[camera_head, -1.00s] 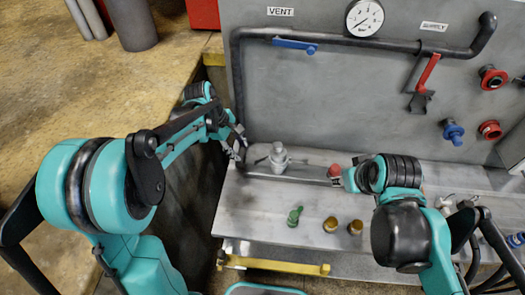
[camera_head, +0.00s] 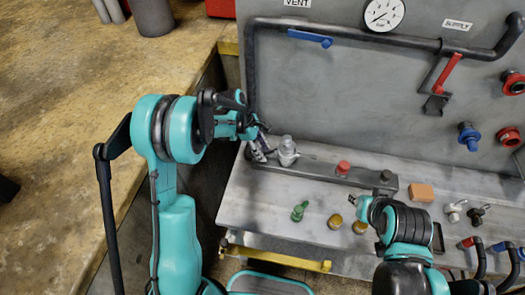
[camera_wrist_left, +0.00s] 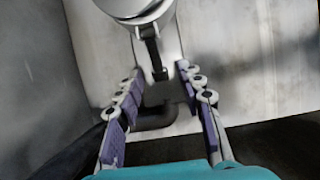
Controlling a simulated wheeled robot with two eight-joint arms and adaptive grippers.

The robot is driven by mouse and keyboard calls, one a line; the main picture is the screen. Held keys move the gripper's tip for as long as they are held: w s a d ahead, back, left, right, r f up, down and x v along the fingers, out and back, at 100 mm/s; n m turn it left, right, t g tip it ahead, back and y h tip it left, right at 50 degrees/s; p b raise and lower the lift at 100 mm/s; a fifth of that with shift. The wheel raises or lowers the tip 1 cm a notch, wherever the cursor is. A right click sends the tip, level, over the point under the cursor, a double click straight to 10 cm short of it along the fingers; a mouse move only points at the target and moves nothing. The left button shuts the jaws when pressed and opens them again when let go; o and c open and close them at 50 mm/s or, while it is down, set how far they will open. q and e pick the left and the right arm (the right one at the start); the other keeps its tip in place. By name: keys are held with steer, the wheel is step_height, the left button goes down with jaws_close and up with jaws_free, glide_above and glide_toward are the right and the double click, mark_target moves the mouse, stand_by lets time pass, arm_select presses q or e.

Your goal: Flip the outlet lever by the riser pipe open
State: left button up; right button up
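The outlet valve (camera_head: 287,148) is a grey body with a pale cap, on the bench manifold near the foot of the riser pipe (camera_head: 251,85). In the left wrist view, the round valve body (camera_wrist_left: 140,8) is at the top, and a dark lever-like bar (camera_wrist_left: 153,52) extends from it between my fingers. My left gripper (camera_head: 264,149) is just left of the valve; in the wrist view my left gripper (camera_wrist_left: 159,72) is open around the bar, with gaps visible. I cannot tell contact. My right gripper (camera_head: 361,210) is low over the bench, its fingers mostly hidden.
A blue vent lever (camera_head: 310,38) and red supply lever (camera_head: 447,73) are on the wall panel. A red button (camera_head: 343,167), an orange block (camera_head: 421,193) and a green fitting (camera_head: 299,211) are on the bench. A yellow bar (camera_head: 280,259) runs along the front.

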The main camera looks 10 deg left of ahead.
arm_select(q)
jaws_close()
steer(key=shift+r, duration=0.1)
steer(key=y, duration=0.1)
steer(key=r+y, duration=0.1)
steer(key=y, duration=0.1)
steer(key=shift+r+p, duration=0.25)
steer(key=shift+p, duration=0.15)
steer(key=y, duration=0.1)
steer(key=r+y, duration=0.1)
steer(key=shift+d+y, duration=0.1)
steer(key=shift+y, duration=0.3)
steer(key=shift+d+r+y+b, duration=0.15)
steer(key=shift+r+y+b, duration=0.3)
steer(key=shift+y, duration=0.85)
steer(key=shift+r, duration=0.1)
